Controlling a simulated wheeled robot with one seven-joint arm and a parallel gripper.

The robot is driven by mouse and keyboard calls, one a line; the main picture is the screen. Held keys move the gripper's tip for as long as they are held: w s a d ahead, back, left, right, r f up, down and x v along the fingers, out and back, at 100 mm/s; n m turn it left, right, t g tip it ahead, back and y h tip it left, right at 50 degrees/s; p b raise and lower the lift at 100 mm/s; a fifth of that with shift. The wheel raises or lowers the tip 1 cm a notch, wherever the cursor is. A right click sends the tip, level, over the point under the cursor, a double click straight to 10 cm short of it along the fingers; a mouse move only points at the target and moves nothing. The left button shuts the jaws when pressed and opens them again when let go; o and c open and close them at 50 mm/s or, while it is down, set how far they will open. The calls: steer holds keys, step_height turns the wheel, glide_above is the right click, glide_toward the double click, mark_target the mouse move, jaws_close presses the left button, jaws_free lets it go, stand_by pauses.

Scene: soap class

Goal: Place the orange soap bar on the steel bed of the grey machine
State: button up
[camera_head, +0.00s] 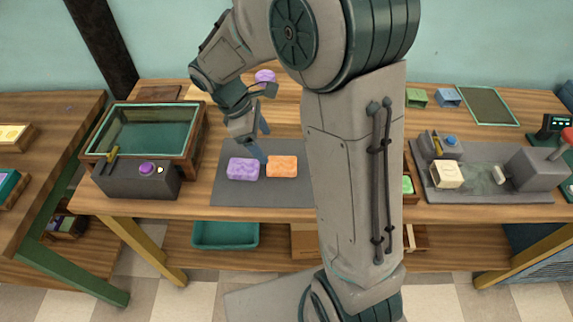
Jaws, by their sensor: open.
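The orange soap bar (282,166) lies on a dark grey mat (285,195) in the middle of the bench. My gripper (262,144) is open and points down just to the left of and behind the orange bar. One fingertip comes down by the gap between the orange bar and a purple bar; I cannot tell whether it touches either. The grey machine (537,169) stands at the right end of the bench. Its steel bed (482,186) shows, with a cream block (445,175) at its left and a small pale piece near its right.
A purple soap bar (243,168) lies close left of the orange one; another purple bar (265,76) lies at the back. A glass-topped tank (195,140) with a grey control box (125,181) stands left.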

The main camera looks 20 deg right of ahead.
mark_target(282, 164)
steer(key=x, duration=0.9)
steer(key=shift+s+d, duration=0.1)
steer(key=shift+d, duration=0.2)
steer(key=shift+c, duration=0.2)
steer(key=c, duration=1.1)
steer(key=shift+r, duration=0.1)
steer(key=shift+c, duration=0.2)
